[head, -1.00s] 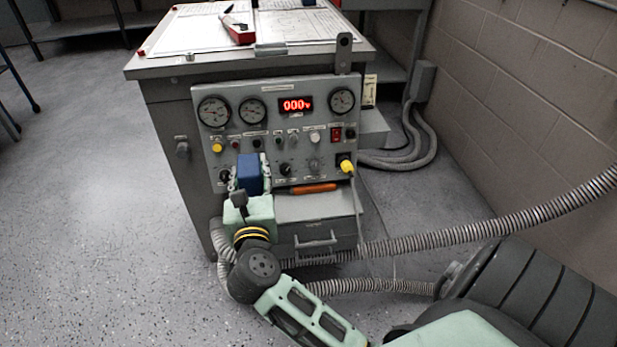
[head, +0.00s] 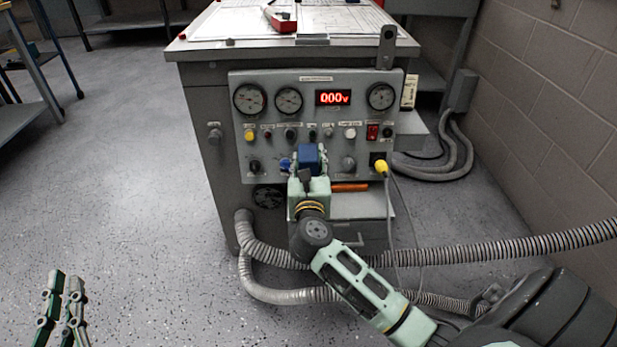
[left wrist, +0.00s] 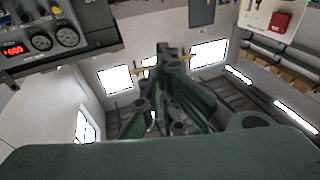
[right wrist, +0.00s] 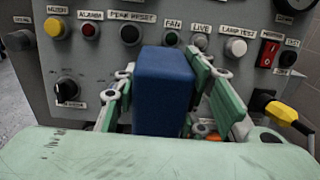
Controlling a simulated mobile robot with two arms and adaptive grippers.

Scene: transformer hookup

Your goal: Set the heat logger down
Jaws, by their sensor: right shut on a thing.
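The heat logger, a plain dark blue block (head: 308,158), is held upright in my right gripper (head: 309,172) in front of the grey control panel (head: 240,120). In the right wrist view the blue block (right wrist: 163,90) stands between the two green fingers, which press on its sides. It hides part of the panel's lower row. I cannot tell whether its underside touches anything. My left gripper (head: 64,300) is low at the left over bare floor, away from the bench, and empty. In the left wrist view its fingertips (left wrist: 172,58) come together.
A small ledge (head: 362,206) above a drawer juts out below the panel, with an orange-handled tool (head: 350,187) on it. A yellow plug (head: 381,167) with a cable sits at the right. Papers and a red device (head: 281,20) lie on the bench top. Ribbed hoses (head: 480,242) cross low.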

